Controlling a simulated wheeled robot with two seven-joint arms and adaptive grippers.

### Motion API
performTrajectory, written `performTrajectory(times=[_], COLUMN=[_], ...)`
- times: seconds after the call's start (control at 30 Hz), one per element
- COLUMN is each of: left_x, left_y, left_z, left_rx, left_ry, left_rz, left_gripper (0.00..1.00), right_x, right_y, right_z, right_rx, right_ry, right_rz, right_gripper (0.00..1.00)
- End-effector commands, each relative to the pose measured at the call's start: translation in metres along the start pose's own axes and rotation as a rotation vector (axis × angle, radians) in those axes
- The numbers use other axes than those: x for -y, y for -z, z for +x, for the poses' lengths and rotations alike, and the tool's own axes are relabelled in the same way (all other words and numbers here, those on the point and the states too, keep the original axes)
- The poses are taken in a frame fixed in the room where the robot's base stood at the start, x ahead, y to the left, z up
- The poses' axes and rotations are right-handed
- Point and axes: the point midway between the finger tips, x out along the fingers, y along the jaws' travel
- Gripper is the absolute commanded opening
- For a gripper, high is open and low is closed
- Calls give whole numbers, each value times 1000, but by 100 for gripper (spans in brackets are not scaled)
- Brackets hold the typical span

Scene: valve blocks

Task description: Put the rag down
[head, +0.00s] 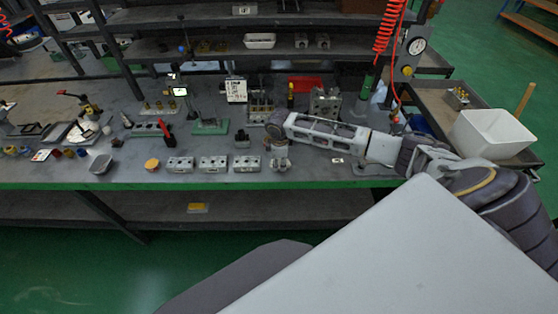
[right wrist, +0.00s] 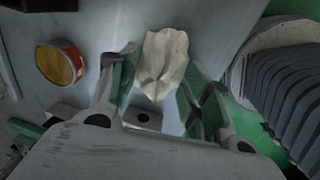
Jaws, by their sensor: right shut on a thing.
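The rag (right wrist: 162,62) is a crumpled off-white cloth, seen in the right wrist view between the green-padded fingers of my right gripper (right wrist: 160,82). The fingers are shut on it. In the head view my right arm reaches in from the right, and the right gripper (head: 279,160) is over the front part of the workbench (head: 330,178), just right of a row of metal valve blocks (head: 246,164). The rag is too small to make out clearly in the head view. Whether it touches the bench I cannot tell. My left gripper is not in view.
A round tin with an orange-yellow face (right wrist: 57,65) lies left of the rag in the right wrist view. A tilted white placard (head: 236,89), a red tray (head: 305,83) and a standing block (head: 325,103) are behind my gripper. A white bin (head: 490,133) is at right.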

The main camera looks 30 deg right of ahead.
Motion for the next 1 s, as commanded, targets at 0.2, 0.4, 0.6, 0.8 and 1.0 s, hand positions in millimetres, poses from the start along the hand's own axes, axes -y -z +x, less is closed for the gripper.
performTrajectory(times=[0.2,0.4,0.6,0.8,1.0], left_x=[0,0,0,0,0], left_y=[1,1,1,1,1], left_z=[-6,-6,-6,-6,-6], left_rx=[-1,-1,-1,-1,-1], left_ry=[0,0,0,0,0], left_rz=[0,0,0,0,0], left_gripper=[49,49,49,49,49], right_x=[2,2,2,2,2], right_y=[-1,0,0,0,0], right_z=[7,8,10,9,9], right_rx=[2,1,1,1,1], right_ry=[0,0,0,0,0], right_rz=[-1,-1,-1,-1,0], right_gripper=[29,29,29,69,69])
